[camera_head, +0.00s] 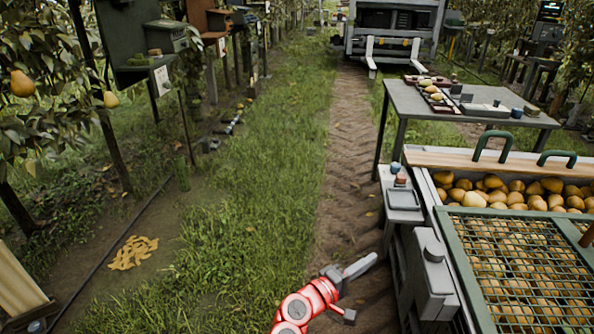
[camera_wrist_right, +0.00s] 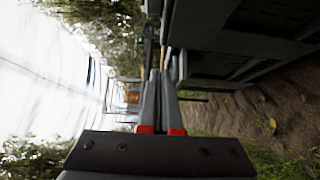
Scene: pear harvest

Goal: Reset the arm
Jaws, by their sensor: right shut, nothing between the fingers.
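My right gripper (camera_head: 368,262) is at the bottom centre of the head view, at the end of a red arm, above the dirt track and pointing away to the upper right. In the right wrist view its two grey fingers (camera_wrist_right: 159,88) lie side by side, shut, with nothing between them. It stands apart from the pear crate and its cart. My left gripper is not in view.
The wooden-edged crate (camera_head: 415,158) of pears (camera_head: 480,195), partly under a green mesh lid (camera_head: 480,268), stands at the right. A grey table (camera_head: 400,98) with trays is behind it. Pear trees (camera_head: 45,60) line the left. The grass strip (camera_head: 240,190) is clear.

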